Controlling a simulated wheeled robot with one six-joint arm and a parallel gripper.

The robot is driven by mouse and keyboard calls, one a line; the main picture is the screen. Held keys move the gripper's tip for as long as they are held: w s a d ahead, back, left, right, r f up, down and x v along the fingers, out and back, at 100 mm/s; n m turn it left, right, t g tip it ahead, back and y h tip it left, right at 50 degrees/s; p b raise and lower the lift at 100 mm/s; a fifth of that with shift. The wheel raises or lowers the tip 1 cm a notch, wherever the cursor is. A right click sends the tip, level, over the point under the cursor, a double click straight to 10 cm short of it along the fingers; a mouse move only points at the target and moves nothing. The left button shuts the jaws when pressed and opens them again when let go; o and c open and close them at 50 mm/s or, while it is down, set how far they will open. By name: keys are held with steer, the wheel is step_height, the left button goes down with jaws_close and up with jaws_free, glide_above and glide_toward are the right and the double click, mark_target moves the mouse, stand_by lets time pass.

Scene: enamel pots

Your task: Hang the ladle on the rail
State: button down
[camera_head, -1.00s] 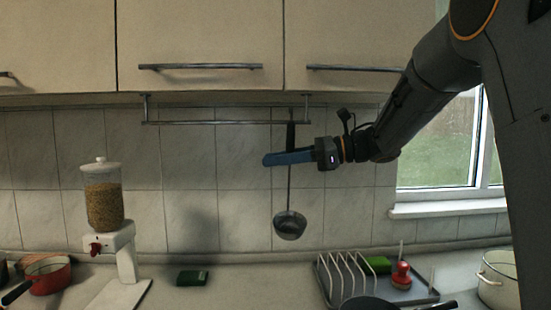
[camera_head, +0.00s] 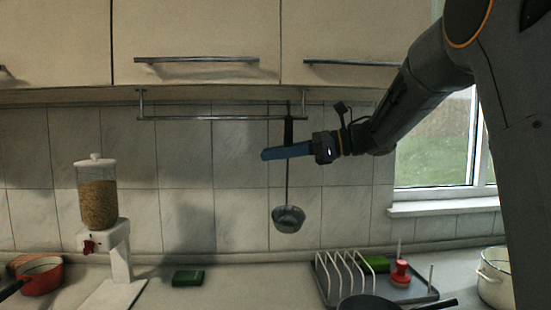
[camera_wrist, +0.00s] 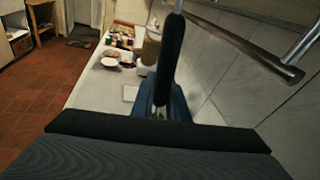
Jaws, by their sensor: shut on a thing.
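The ladle (camera_head: 289,219) has a black handle and a grey metal bowl. It hangs upright in my gripper (camera_head: 268,154), bowl down above the counter. My gripper's blue fingers are shut on the handle. The rail (camera_head: 190,118) is a metal bar under the wall cupboards. In the head view the handle's top overlaps the rail's right end. In the wrist view the black handle (camera_wrist: 170,55) rises in front of the fingers, and the rail (camera_wrist: 262,62) is at the upper right, apart from the handle. Whether the handle has a hook or hole cannot be seen.
A dish rack (camera_head: 345,275) with a red-handled brush (camera_head: 400,274) stands below right. A dark pan (camera_head: 370,302) is in front of it. A cereal dispenser (camera_head: 98,195), red pot (camera_head: 42,277) and green sponge (camera_head: 188,278) are on the left. A cream pot (camera_head: 494,275) is at right.

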steer(key=w+f+b, duration=0.2)
steer(key=w+b, duration=0.3)
steer(key=w, duration=0.1)
steer(key=shift+b, duration=0.3)
stand_by(0.8)
steer(key=shift+f, duration=0.15)
